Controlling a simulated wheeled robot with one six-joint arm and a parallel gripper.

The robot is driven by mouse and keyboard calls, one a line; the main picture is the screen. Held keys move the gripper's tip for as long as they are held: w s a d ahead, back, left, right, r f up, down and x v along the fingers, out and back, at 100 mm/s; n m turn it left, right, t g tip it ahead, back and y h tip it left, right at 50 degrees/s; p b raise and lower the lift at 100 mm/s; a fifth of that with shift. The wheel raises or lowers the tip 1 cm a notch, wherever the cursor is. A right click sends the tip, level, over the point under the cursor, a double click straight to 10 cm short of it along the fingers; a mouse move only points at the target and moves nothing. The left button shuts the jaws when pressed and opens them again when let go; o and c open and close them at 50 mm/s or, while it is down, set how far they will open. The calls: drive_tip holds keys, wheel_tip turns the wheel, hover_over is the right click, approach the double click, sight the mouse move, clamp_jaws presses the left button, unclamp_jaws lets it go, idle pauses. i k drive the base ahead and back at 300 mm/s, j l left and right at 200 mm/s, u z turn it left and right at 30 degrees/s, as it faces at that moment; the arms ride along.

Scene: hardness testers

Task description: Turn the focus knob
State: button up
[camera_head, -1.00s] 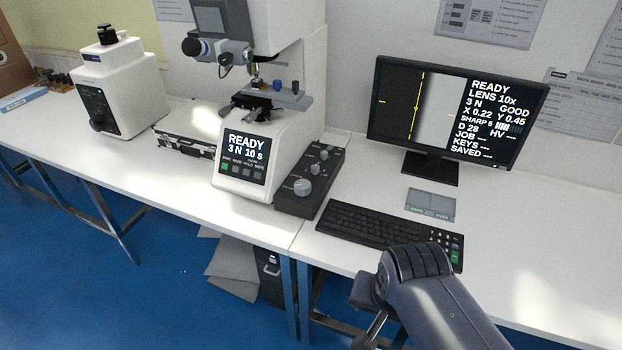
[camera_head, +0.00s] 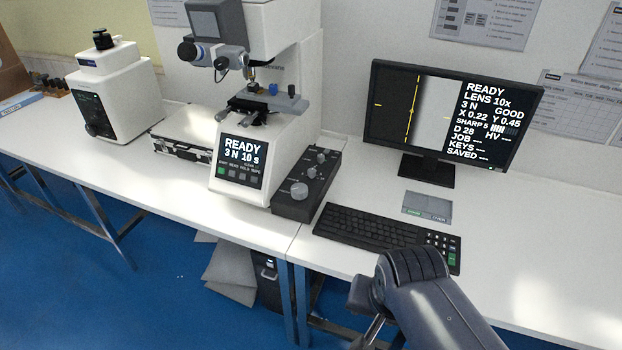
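A dark control box (camera_head: 290,208) stands against the right side of the white hardness tester (camera_head: 287,130). The monitor (camera_head: 449,122) shows READY, LENS 10x, a SHARP line and a blurred grey image with a yellow line. My arm (camera_head: 425,295) reaches in at the lower right, in front of the keyboard. My gripper is out of view; nothing of mine touches the knobs.
The keyboard (camera_head: 388,237) and a small grey pad (camera_head: 427,206) lie right of the control box. A black and silver case (camera_head: 185,144) and another tester (camera_head: 113,92) stand to the left. The white bench (camera_head: 540,235) is clear at the right.

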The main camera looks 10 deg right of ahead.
sight(298, 190)
drive_tip(key=i+j+u, duration=0.1)
drive_tip(key=i+j, duration=0.65)
drive_tip(key=i, duration=0.15)
